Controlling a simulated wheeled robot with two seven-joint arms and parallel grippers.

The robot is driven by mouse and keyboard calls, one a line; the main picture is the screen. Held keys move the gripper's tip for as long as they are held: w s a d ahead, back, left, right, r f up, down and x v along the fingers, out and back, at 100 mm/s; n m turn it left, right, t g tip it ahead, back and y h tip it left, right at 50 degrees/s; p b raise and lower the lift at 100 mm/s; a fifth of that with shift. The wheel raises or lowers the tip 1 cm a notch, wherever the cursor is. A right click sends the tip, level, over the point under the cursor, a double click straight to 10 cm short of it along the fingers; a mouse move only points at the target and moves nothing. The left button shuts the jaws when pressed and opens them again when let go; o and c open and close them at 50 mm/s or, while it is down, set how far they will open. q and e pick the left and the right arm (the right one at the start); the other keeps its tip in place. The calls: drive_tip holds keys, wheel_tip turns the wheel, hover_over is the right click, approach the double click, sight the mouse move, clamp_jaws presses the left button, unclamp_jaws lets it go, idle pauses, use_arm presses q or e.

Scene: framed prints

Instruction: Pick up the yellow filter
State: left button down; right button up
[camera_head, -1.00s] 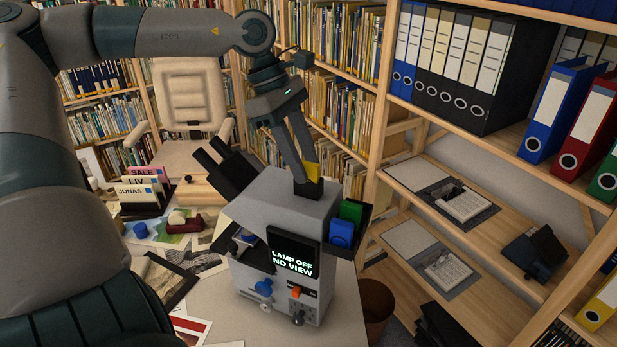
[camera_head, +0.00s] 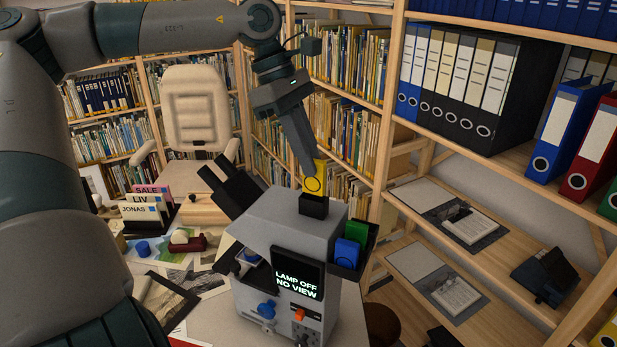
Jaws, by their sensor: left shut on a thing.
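The yellow filter (camera_head: 316,180) is a small yellow plate with a dark ring on its face. It stands upright at the black slot block (camera_head: 314,206) on top of the grey device (camera_head: 270,218). I cannot tell whether its lower edge is still inside the block. My left gripper (camera_head: 311,171) reaches down from above and is shut on the filter. A green filter (camera_head: 355,231) and a blue filter (camera_head: 346,252) sit in a black holder on the device's right side. My right gripper is not in view.
The device's screen (camera_head: 297,273) reads "LAMP OFF NO VIEW". A black twin eyepiece (camera_head: 229,186) sticks up at its left. Prints, a red tape dispenser (camera_head: 187,240) and a card sorter (camera_head: 148,212) lie on the desk. Shelves with binders (camera_head: 455,80) stand at the right.

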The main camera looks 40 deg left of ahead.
sight(319, 161)
use_arm(q)
wheel_tip(319, 161, up, 4)
drive_tip(key=shift+b, duration=0.45)
drive_tip(key=shift+r, duration=0.7)
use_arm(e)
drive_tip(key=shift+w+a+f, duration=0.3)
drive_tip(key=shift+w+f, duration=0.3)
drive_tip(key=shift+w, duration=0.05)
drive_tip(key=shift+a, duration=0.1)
